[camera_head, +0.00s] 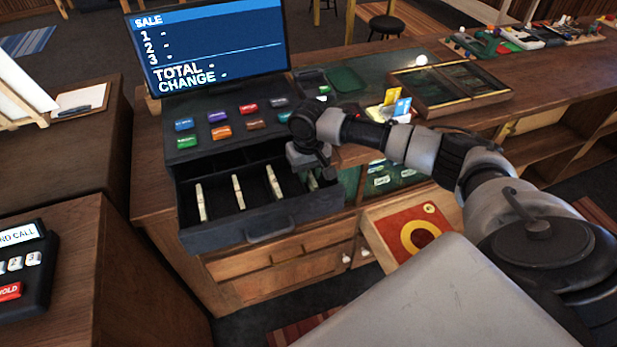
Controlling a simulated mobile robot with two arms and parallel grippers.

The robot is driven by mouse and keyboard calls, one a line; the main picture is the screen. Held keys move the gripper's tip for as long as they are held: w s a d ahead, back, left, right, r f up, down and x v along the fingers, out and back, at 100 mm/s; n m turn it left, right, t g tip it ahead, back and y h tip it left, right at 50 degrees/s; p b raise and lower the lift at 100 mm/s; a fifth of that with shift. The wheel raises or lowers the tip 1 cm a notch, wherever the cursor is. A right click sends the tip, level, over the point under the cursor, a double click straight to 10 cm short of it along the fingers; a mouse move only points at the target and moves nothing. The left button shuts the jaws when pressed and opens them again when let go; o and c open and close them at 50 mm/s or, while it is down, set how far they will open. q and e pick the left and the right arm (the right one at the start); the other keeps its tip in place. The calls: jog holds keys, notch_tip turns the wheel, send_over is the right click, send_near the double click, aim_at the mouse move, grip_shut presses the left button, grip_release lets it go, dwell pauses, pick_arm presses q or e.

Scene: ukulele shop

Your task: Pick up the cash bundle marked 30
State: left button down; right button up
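The cash drawer (248,219) of the register stands open below the colored keys. My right gripper (308,160) is over the right end of the drawer, above the rightmost bundle and partly covering that compartment. Its fingers are too small and dark to tell open from shut. My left gripper is out of view.
The register screen (208,46) reads SALE, TOTAL and CHANGE. Cards stand in a holder (395,106) beside a wooden display case (451,84) on the counter. A phone-like device (22,262) sits on the left wooden surface. Dark floor is free between the two counters.

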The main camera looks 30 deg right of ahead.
grip_shut()
